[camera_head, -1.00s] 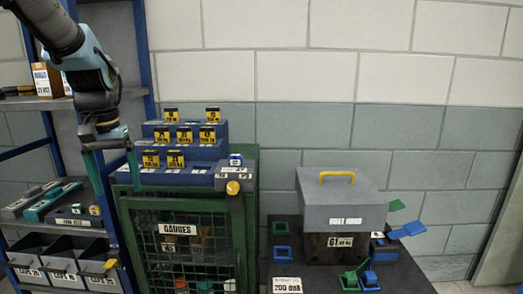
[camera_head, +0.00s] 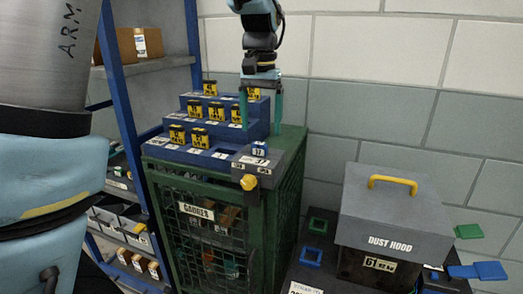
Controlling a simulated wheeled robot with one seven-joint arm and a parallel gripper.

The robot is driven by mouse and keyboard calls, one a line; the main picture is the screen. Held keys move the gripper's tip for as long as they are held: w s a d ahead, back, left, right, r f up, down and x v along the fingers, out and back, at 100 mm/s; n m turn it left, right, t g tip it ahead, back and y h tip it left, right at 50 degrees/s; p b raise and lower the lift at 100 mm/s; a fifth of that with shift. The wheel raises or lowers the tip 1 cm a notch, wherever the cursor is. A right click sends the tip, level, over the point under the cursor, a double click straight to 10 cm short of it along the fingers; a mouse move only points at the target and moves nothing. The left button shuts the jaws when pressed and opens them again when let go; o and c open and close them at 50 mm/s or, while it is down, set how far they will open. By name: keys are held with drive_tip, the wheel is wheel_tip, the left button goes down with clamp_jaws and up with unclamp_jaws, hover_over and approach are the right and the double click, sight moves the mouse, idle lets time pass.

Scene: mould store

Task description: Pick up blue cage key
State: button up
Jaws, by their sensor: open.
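A small blue piece with a white numbered label (camera_head: 259,148) stands on a grey block (camera_head: 255,166) at the front right of the green cage's top. It looks like the blue cage key, though its shape is too small to make out fully. My gripper (camera_head: 261,127) is open, with its two teal fingers pointing down and apart. In the picture its fingertips are just above the blue piece, with nothing between them. I cannot tell the exact depth between them. A yellow knob (camera_head: 249,182) sits on the front of the grey block.
A stepped blue rack (camera_head: 182,151) with several yellow-and-black labelled pieces stands left of the gripper on the cage (camera_head: 205,240) labelled GAUGES. A grey dust hood (camera_head: 390,215) with a yellow handle stands right. Blue shelving (camera_head: 118,110) is at left. The wall is behind.

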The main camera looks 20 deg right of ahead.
sight(259, 154)
drive_tip(key=shift+w+f+p, duration=0.2)
drive_tip(key=shift+f+p, duration=0.6)
drive_tip(key=shift+f, duration=1.95)
drive_tip(key=shift+c, duration=0.3)
clamp_jaws()
